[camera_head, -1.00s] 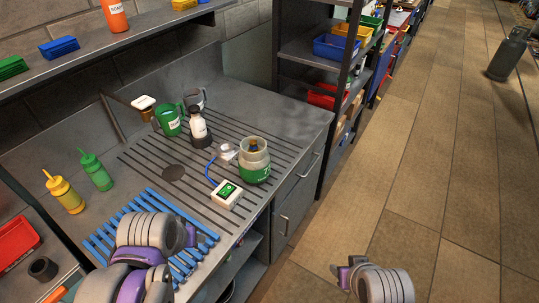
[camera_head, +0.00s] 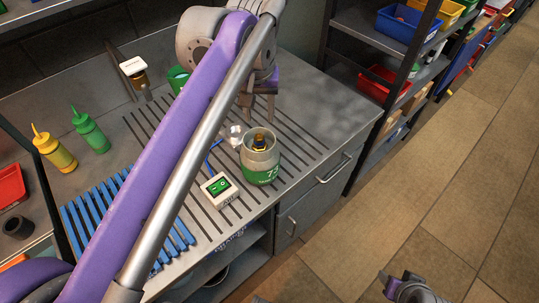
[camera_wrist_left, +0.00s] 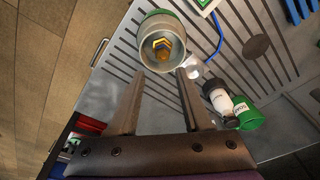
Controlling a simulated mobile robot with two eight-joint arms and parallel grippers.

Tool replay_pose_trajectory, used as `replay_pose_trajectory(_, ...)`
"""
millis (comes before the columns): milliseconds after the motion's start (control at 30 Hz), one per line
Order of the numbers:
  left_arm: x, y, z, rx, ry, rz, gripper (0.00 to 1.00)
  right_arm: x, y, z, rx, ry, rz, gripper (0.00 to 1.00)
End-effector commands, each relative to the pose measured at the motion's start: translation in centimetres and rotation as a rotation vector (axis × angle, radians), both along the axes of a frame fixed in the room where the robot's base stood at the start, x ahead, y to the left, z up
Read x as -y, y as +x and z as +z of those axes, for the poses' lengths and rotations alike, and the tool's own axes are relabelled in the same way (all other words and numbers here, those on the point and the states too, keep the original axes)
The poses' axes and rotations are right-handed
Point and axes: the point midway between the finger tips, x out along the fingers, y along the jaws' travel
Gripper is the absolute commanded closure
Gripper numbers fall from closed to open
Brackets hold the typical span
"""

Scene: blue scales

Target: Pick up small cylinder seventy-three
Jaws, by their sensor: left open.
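Small cylinder seventy-three (camera_head: 261,160) is a beige canister with a green band marked 73 and a brass valve inside its collar. It stands upright on the slotted worktop near the front edge. It also shows in the left wrist view (camera_wrist_left: 158,28), at the top and just beyond the fingertips. My left gripper (camera_head: 259,117) points down just behind the cylinder in the head view. In the left wrist view its two fingers (camera_wrist_left: 162,75) are apart with nothing between them. My right gripper (camera_head: 388,281) is small at the bottom edge, its fingers unclear.
A white device with a green screen (camera_head: 219,188) and a blue cable stands beside the cylinder. A blue rack (camera_head: 175,235), yellow bottle (camera_head: 55,150) and green bottle (camera_head: 90,132) are to the left. In the wrist view, a white bottle (camera_wrist_left: 217,97) and green mug (camera_wrist_left: 247,113) stand near the fingers.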

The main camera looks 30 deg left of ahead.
Motion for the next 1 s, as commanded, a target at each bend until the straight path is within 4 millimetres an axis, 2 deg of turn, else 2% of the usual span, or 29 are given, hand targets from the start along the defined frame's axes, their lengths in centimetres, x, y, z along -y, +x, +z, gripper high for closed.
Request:
replay_pose_trajectory(133,-0.2,0.3,-2.6,0.001,-0.001,0.000,0.51,0.0,-0.1,-0.3,-0.002,0.000,0.000,0.50)
replay_pose_trajectory(367,-0.3,0.6,-4.4,0.001,-0.001,0.000,0.51,0.0,-0.1,-0.4,-0.002,0.000,0.000,0.50)
replay_pose_trajectory(633,-0.8,1.1,-8.2,0.002,0.000,-0.001,0.51,0.0,-0.1,-0.6,-0.003,0.000,0.000,0.50)
replay_pose_trajectory(767,-0.9,1.2,-9.0,0.002,0.000,-0.001,0.51,0.0,-0.2,-0.6,-0.003,0.000,0.000,0.50)
replay_pose_trajectory(967,-0.9,1.2,-9.0,0.002,0.000,-0.001,0.51,0.0,-0.2,-0.6,-0.003,0.000,0.000,0.50)
replay_pose_trajectory(1000,-0.9,1.2,-9.0,0.002,0.000,-0.001,0.57,0.0,-0.2,-0.6,-0.003,0.000,0.000,0.50)
